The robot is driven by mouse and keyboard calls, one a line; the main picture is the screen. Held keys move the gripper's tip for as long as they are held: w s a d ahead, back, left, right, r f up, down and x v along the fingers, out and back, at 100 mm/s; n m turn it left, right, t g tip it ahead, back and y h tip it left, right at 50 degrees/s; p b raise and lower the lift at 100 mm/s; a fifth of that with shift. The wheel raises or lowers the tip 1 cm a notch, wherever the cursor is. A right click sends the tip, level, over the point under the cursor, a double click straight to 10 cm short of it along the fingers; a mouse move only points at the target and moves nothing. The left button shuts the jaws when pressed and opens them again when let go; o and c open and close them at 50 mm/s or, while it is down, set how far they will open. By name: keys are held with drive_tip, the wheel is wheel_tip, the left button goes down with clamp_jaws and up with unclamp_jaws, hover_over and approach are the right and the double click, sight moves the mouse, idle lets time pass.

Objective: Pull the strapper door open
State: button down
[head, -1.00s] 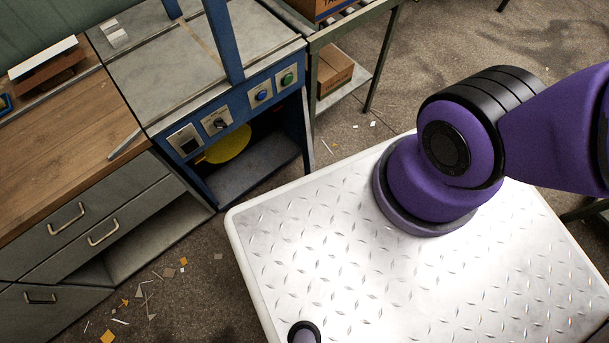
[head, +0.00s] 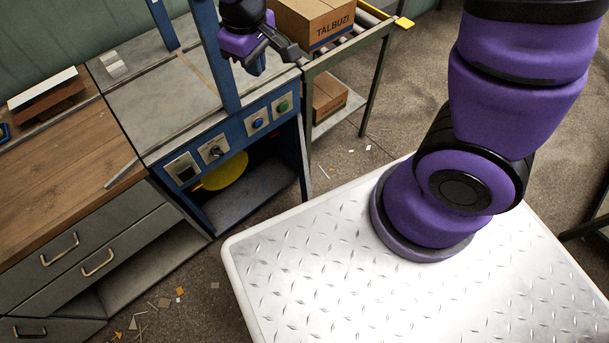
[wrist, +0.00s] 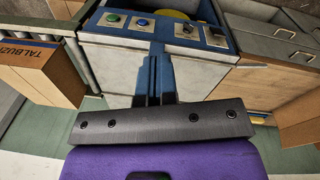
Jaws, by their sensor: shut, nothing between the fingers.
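The strapper (head: 219,147) is a blue-framed machine with a grey top and a panel of switches and buttons. It also shows in the wrist view (wrist: 120,72), with the panel towards the top of the picture. Below the panel in the head view is a dark bay with a yellow disc (head: 226,172); I cannot make out a separate door or its handle. My gripper (head: 257,62) is over the right part of the strapper top, by the blue upright. In the wrist view my gripper (wrist: 154,97) shows dark fingers close together, shut and empty.
A wooden workbench with drawers (head: 92,215) adjoins the strapper on the left. A roller conveyor (head: 352,35) with a TALBUZI carton (head: 318,22) stands at its right. Scraps lie on the floor. My metal-plated base is in front, with some bare floor between.

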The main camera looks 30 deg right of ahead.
drive_tip(key=s+a+f+n+g+h, duration=0.1)
drive_tip(key=s+a+f+n, duration=0.15)
drive_tip(key=f, duration=0.65)
drive_tip(key=s+a+f+n+h, duration=0.1)
drive_tip(key=s+a+f, duration=0.25)
drive_tip(key=f, duration=0.65)
drive_tip(key=s+a+f+n+g+h, duration=0.15)
drive_tip(key=s+f, duration=0.25)
drive_tip(key=f, duration=0.5)
drive_tip(key=s+d+f+n, duration=0.1)
drive_tip(key=s+d+f, duration=0.3)
drive_tip(key=f, duration=0.5)
drive_tip(key=s+d+f+n, duration=0.1)
drive_tip(key=s+d+f, duration=0.3)
drive_tip(key=f, duration=0.5)
drive_tip(key=shift+s+d+f, duration=0.4)
